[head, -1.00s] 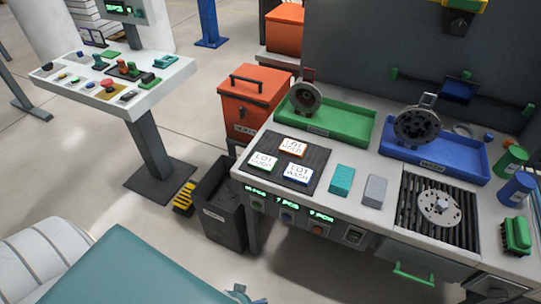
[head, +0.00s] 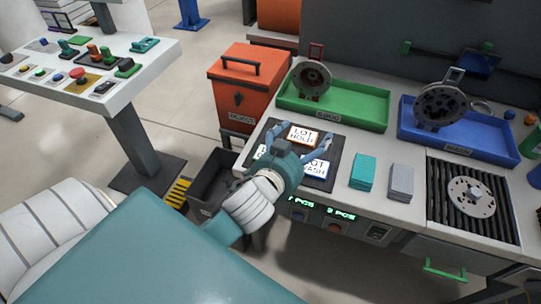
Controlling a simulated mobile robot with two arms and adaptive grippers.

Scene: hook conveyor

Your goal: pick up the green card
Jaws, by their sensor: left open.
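The green-bordered LOT GOOD card (head: 263,153) lies on a dark mat (head: 338,147) at the left end of the workbench. It is mostly hidden behind my left gripper and wrist. My left gripper (head: 298,131) is open and empty over the mat, its two fingers spread on either side of the orange-bordered LOT HOLD card (head: 303,135). Its height above the cards is hard to tell. The blue-bordered LOT WASH card (head: 317,169) is partly covered by the gripper's right side. My right gripper is not in view.
A green tray (head: 352,118) and a blue tray (head: 485,148) hold round metal parts at the back. A teal block (head: 363,172) and a grey block (head: 401,182) stand right of the mat. An orange bin (head: 235,95) and dark bin (head: 207,185) are at left.

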